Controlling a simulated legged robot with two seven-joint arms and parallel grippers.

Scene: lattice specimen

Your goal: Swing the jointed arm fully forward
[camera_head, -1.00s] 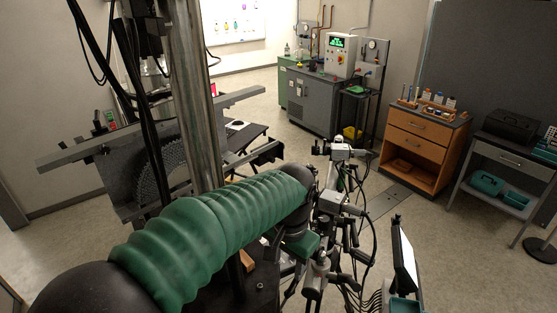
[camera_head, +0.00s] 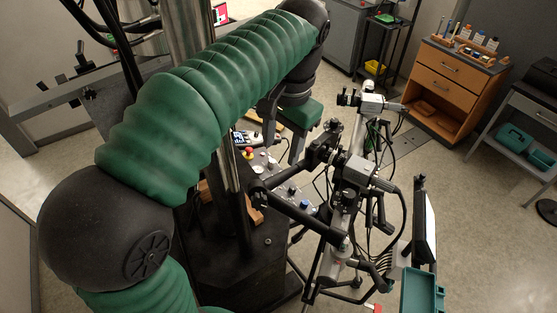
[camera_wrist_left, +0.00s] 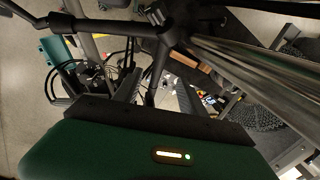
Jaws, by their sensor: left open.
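The black jointed arm (camera_head: 295,212) is in the middle of the head view. Its links meet at a joint by the metal column and reach right toward a camera-like device (camera_head: 360,172). In the left wrist view the jointed arm (camera_wrist_left: 115,28) crosses the top to a round joint, and another link drops from there. My left gripper (camera_head: 296,148) points down above and behind the jointed arm in the head view, its fingers partly hidden by its green body. In the left wrist view its ridged fingers (camera_wrist_left: 157,92) are apart, with no object clearly held. My right gripper is out of view.
The metal column (camera_head: 190,35) stands on a dark base close to my left arm. A control panel (camera_head: 285,190) with knobs lies below the gripper. Cables and stands crowd the right side, beside a teal tray (camera_head: 422,290). Open floor lies farther right.

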